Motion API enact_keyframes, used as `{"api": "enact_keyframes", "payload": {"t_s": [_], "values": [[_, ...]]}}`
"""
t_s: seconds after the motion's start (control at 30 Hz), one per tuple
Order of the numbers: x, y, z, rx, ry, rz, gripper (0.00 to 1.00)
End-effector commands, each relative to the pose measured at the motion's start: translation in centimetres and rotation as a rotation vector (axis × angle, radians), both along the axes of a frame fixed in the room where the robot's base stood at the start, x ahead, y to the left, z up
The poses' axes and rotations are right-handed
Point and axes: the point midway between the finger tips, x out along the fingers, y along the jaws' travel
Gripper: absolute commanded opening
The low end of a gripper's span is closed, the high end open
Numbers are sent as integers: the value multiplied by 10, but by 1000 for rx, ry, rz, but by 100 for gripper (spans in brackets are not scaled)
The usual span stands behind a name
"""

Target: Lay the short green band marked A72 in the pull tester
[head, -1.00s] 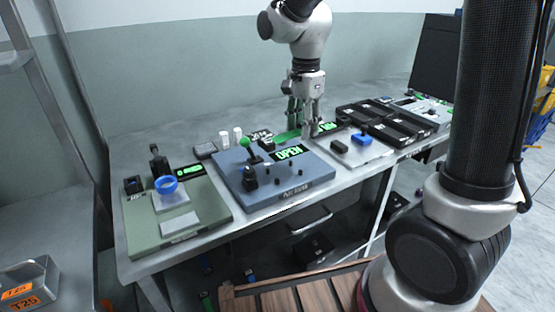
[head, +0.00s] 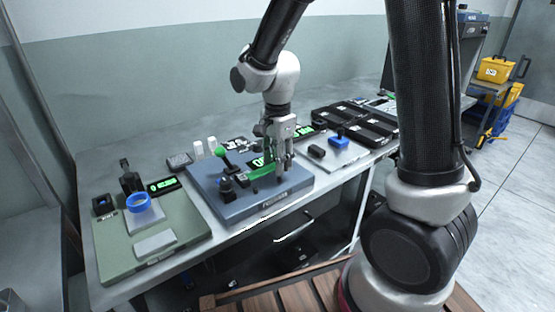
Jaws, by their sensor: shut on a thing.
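My gripper (head: 282,167) points down over the right part of the blue-grey pull tester (head: 207,170). It is shut on a green band (head: 260,174), which sticks out to the left of the fingers, low over the tester's posts. I cannot tell whether the band touches the tester. Its A72 mark is too small to read. The tester has a green-knobbed lever (head: 221,152) at its back left and a dark clamp (head: 227,188) at its front left.
To the right are a light plate with a blue-handled part (head: 339,140) and black trays (head: 372,132). Two white cylinders (head: 205,147) stand behind the tester.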

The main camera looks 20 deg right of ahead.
Motion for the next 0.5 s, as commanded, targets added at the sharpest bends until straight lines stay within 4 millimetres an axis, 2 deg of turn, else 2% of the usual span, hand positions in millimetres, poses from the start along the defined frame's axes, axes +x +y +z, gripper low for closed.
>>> {"api": "enact_keyframes", "payload": {"t_s": [0.5], "values": [[0, 0, -12, 0, 1, 0, 16]]}}
